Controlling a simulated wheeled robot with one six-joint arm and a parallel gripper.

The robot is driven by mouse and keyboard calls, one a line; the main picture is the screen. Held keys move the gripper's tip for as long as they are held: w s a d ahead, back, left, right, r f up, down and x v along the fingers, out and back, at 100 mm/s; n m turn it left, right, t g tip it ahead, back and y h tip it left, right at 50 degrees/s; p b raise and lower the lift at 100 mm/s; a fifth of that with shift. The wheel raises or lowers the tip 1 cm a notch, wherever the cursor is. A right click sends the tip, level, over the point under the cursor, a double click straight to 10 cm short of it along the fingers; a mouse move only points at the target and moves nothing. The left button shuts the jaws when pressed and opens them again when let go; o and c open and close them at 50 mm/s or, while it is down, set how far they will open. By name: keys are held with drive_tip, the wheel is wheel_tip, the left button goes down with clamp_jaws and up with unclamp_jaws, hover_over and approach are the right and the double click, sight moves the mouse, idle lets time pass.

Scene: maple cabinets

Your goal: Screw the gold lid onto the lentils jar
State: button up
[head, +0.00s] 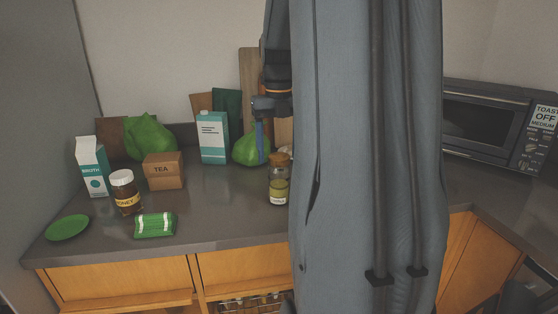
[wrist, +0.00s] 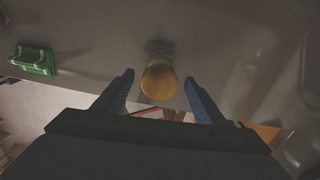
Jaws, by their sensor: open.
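A glass jar (head: 278,190) with yellow-green contents stands upright near the counter's front edge, beside my arm. Its small label is too small to read. A gold-brown lid (head: 279,158) sits on its top; I cannot tell how tightly it is seated. In the wrist view the round gold lid (wrist: 159,84) shows between my fingertips and hides most of the jar below. My gripper (wrist: 159,78) is open, with one blue finger on either side of the lid and a gap at both sides. In the head view a blue finger (head: 261,142) points down, above and left of the lid.
A teal carton (head: 213,138) and green bag (head: 247,147) are behind. A toaster oven (head: 488,125) is right.

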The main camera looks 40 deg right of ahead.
sight(279, 155)
drive_tip(key=shift+r+b, duration=0.45)
drive_tip(key=shift+r, duration=3.45)
